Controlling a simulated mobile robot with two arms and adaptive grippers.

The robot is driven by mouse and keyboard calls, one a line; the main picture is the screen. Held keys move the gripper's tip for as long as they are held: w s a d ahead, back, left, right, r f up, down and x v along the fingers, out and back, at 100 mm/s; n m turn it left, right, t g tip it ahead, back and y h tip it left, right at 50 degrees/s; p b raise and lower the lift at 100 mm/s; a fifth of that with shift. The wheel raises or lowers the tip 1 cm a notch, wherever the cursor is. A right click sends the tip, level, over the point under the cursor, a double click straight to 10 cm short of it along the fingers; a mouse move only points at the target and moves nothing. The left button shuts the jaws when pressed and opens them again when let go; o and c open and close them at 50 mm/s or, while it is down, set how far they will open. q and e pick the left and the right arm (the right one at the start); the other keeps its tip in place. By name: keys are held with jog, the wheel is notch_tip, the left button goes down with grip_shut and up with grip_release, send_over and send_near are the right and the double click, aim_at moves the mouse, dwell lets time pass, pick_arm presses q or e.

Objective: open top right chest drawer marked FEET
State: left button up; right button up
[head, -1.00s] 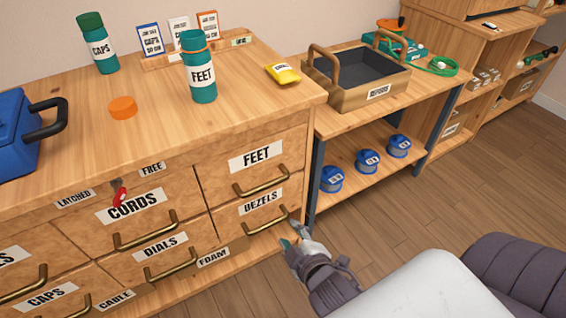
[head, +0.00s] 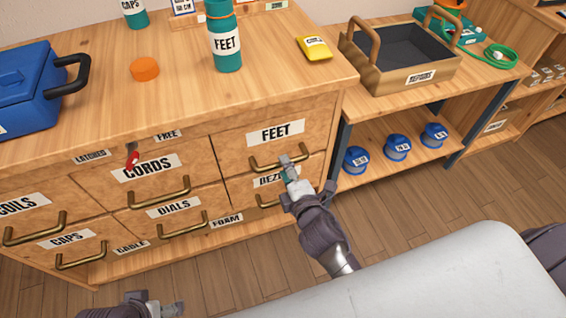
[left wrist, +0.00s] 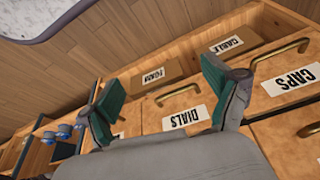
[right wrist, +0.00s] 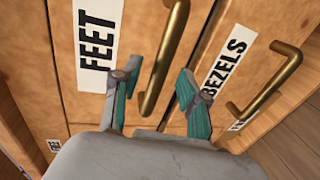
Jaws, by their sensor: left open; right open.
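The FEET drawer (head: 228,147) is the top right one in the wooden chest and is shut. Its label and brass bar handle (head: 262,164) show in the head view. In the right wrist view the FEET handle (right wrist: 165,60) lies between the fingertips of my right gripper (right wrist: 157,75), which is open. Contact cannot be told. In the head view my right gripper (head: 298,176) is in front of the handle and partly hides the BEZELS label below. My left gripper (left wrist: 158,75) is open and empty, low before the DIALS drawer, and shows at the head view's bottom edge (head: 165,309).
The BEZELS drawer (right wrist: 225,75) and its handle sit just below. A red tag (head: 131,158) hangs by the CORDS drawer (head: 150,180). A FEET bottle (head: 227,60), an orange cap (head: 144,69) and a blue box (head: 35,95) stand on top. A shelf unit (head: 400,118) stands at right.

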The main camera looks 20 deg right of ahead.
jog(key=shift+x, duration=1.4)
grip_shut()
